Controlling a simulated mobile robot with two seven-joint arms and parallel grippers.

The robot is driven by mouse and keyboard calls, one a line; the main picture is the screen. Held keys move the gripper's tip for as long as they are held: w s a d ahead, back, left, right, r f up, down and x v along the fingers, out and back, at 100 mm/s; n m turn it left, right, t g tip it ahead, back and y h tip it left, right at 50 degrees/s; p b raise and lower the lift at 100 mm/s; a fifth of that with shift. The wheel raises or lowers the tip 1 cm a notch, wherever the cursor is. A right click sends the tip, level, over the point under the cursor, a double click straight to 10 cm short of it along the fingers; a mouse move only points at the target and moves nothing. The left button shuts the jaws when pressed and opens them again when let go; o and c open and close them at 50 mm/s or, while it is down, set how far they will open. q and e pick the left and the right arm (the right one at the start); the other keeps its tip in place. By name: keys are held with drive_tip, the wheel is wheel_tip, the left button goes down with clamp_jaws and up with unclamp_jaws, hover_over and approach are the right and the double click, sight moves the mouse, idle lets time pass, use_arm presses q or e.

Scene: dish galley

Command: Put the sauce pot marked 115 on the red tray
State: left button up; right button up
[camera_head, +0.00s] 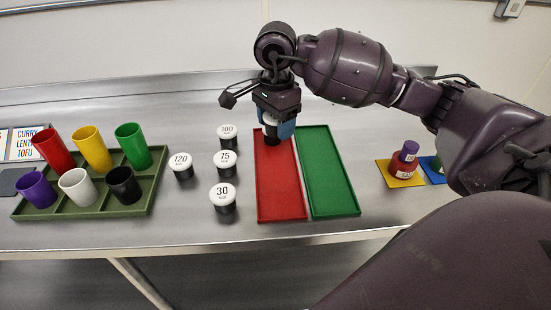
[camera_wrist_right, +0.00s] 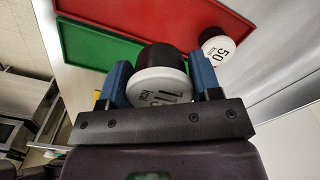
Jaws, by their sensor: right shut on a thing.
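My right gripper (camera_head: 272,128) is shut on a dark sauce pot with a white lid. The held pot (camera_wrist_right: 160,80) sits between the blue fingers in the right wrist view; its lid mark is partly hidden and I cannot read it fully. In the head view the gripper hangs at the far end of the red tray (camera_head: 280,190), with the pot mostly covered by the fingers. I cannot tell whether the pot touches the tray. My left gripper is not in view.
Pots marked 100 (camera_head: 227,131), 75 (camera_head: 225,157), 30 (camera_head: 222,194) and 120 (camera_head: 181,161) stand left of the red tray. A pot seemingly marked 50 (camera_wrist_right: 217,45) shows in the wrist view. An empty green tray (camera_head: 331,180) adjoins on the right; a cup rack (camera_head: 146,196) stands left.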

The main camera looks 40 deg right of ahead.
sight(276, 167)
wheel_tip(276, 167, down, 11)
drive_tip(key=shift+r+b, duration=0.15)
drive_tip(key=shift+b, duration=0.25)
drive_tip(key=shift+f, duration=0.2)
drive_tip(key=o, duration=0.9)
drive_tip(key=shift+r, duration=0.1)
wheel_tip(276, 167, up, 12)
drive_tip(key=shift+r+p, duration=0.15)
drive_tip(key=shift+p, duration=0.25)
idle(0.3)
